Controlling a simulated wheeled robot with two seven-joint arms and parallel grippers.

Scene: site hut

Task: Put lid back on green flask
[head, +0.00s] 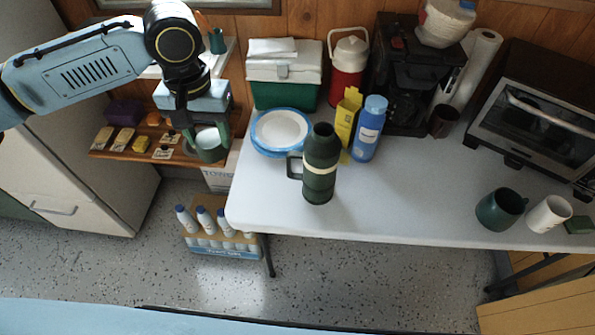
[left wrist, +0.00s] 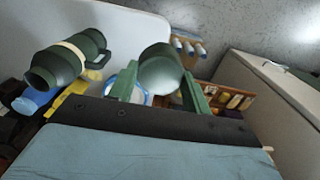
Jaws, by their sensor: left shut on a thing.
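The green flask (head: 320,178) stands upright on the white table, with a cream band and a side handle on its left. Its dark top has no cup lid on it. It also shows in the left wrist view (left wrist: 62,62). My left gripper (head: 207,138) is shut on the green cup-shaped lid (head: 209,153), left of the flask and apart from it. The lid shows between the fingers in the left wrist view (left wrist: 160,76). A pale round face of the lid points up; I cannot tell whether it is the hollow. My right gripper is not in view.
Blue-rimmed plates (head: 256,146) lie left behind the flask. A yellow box (head: 347,118) and a blue bottle (head: 368,132) stand close on its right. A green mug (head: 500,209) and a white mug (head: 548,214) stand at the right. The table (head: 410,195) between is clear.

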